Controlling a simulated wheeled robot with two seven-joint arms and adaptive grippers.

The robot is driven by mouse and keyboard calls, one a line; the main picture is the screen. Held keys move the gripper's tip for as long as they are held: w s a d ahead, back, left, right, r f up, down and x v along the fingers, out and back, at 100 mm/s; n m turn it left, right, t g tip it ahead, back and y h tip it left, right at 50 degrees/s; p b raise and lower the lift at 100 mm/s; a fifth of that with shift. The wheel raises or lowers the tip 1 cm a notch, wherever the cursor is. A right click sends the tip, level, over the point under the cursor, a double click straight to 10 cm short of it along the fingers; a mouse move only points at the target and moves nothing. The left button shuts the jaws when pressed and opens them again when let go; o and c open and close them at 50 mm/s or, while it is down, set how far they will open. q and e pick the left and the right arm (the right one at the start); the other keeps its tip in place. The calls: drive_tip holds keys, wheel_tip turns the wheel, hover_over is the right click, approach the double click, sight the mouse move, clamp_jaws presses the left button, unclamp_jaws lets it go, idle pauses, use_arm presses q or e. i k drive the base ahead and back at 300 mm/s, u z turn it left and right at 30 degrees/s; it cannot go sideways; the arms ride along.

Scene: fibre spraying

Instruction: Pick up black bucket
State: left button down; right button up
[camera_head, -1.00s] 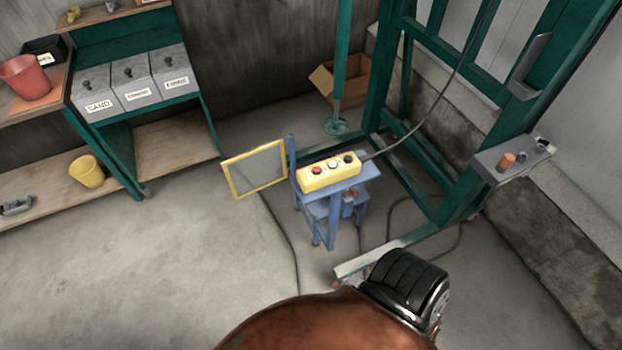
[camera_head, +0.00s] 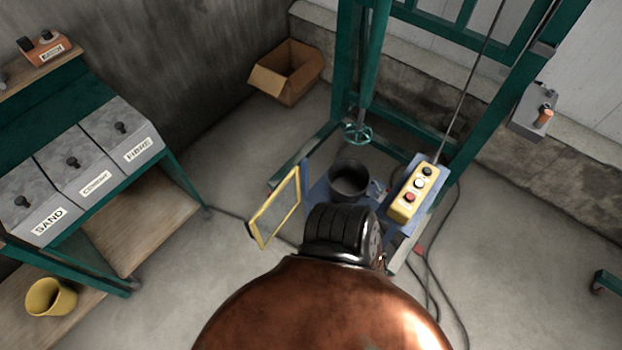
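A dark round bucket (camera_head: 349,178), seen from above with its open top facing up, is at the blue stand in front of the green frame. The black and copper shape in the foreground partly hides what is below it. Whether the bucket rests on the stand or on the floor is hard to tell. Neither of my grippers shows in this view.
A yellow button box (camera_head: 413,194) sits on the blue stand, with a yellow-rimmed panel (camera_head: 275,208) at its left. A cardboard box (camera_head: 286,73) lies behind. A yellow bucket (camera_head: 50,297) sits on the low shelf at left. Cables cross the floor at right.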

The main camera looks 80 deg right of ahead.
sight(348, 179)
drive_tip(key=i, duration=1.2)
drive_tip(key=z, duration=2.85)
drive_tip(key=i, duration=0.5)
drive_tip(key=u, duration=0.05)
